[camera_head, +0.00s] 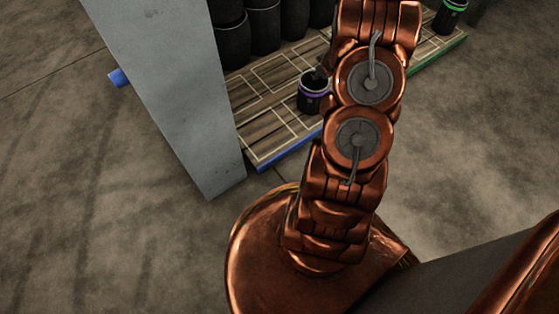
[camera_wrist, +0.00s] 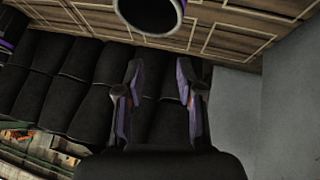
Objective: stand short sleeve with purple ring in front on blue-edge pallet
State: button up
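A short black sleeve with a purple ring (camera_head: 312,94) stands upright on the wooden pallet with a blue edge (camera_head: 284,151), near its front and in front of a row of black sleeves. In the wrist view, a dark round opening with a pale purple rim (camera_wrist: 150,12), seemingly this sleeve, is cut off at the top edge. My gripper (camera_wrist: 160,70) is open in the wrist view, its two fingers apart with nothing held between them. The sleeve lies beyond the fingertips, apart from them. In the head view my arm hides most of the gripper.
Several black sleeves (camera_head: 264,25) stand at the back of the blue-edge pallet. A grey pillar (camera_head: 180,90) rises close to its left. A green-edge pallet (camera_head: 440,48) with a green-ringed sleeve (camera_head: 451,14) lies to the right. Bare floor (camera_head: 90,200) is free at left.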

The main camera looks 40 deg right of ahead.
jog(key=s+a+r+m+g, duration=0.1)
jog(key=s+a+r+g, duration=0.15)
jog(key=a+r, duration=0.5)
jog(key=s+a+r+g, duration=0.2)
jog(key=s+a+r, duration=0.2)
jog(key=a+r, duration=0.35)
jog(key=s+a+r+g+y, duration=0.1)
jog(key=s+a+r, duration=0.3)
jog(key=s+a, duration=0.7)
jog(key=s+a+r+g+y, duration=0.2)
jog(key=s+a+r+g, duration=0.2)
jog(key=s+a, duration=0.8)
jog(key=a, duration=0.3)
jog(key=shift+s+r+n+g, duration=0.25)
jog(key=shift+r+n+g, duration=0.05)
jog(key=shift+n+g, duration=0.1)
